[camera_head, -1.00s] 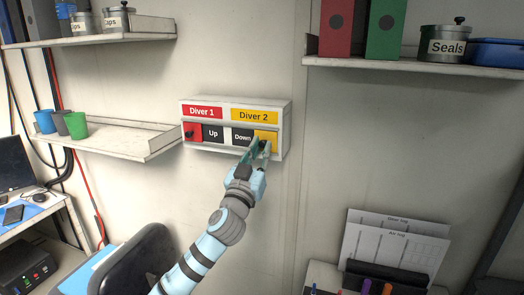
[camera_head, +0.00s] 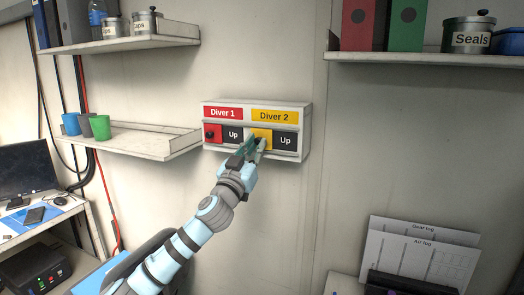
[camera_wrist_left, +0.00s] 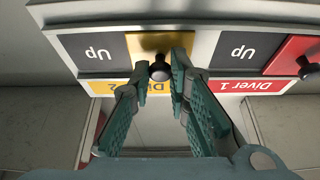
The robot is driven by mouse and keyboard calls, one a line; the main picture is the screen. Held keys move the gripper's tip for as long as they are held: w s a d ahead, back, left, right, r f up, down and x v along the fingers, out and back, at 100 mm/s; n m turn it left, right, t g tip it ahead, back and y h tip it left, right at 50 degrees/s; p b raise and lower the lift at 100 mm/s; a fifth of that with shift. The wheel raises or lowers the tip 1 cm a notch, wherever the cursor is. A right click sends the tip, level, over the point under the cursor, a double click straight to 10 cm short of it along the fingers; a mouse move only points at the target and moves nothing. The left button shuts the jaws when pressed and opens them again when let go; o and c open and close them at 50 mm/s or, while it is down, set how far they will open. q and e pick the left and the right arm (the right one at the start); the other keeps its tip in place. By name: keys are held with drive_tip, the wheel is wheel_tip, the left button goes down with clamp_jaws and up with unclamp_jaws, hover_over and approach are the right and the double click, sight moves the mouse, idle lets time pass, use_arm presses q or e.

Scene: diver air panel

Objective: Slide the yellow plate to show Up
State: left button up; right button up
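The yellow plate (camera_head: 261,134) sits at the left end of the Diver 2 slot on the white wall panel (camera_head: 306,128). The word Up (camera_head: 285,141) shows to its right, and Down is covered. In the left wrist view, upside down, the yellow plate (camera_wrist_left: 148,43) carries a dark round knob (camera_wrist_left: 160,71). My left gripper (camera_head: 255,146) is at the plate, its green fingers (camera_wrist_left: 161,75) closed in on both sides of the knob. The red Diver 1 plate (camera_head: 212,133) is at the left of its own slot, with Up showing beside it. My right gripper is out of view.
A shelf (camera_head: 150,147) with several cups stands left of the panel. Higher shelves (camera_head: 440,58) hold binders and tins. Paper logs (camera_head: 415,255) stand at lower right. The wall around the panel is bare.

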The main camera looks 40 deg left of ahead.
use_arm(q)
drive_tip(key=o, duration=0.4)
drive_tip(key=shift+s+a, duration=0.25)
drive_tip(key=shift+a, duration=0.15)
drive_tip(key=shift+o, duration=0.2)
drive_tip(key=shift+w+d, duration=0.1)
drive_tip(key=shift+d, duration=0.1)
drive_tip(key=shift+d+f, duration=0.15)
drive_tip(key=shift+f, duration=0.05)
drive_tip(key=v, duration=0.7)
drive_tip(key=shift+s, duration=0.25)
drive_tip(key=shift+w, duration=0.1)
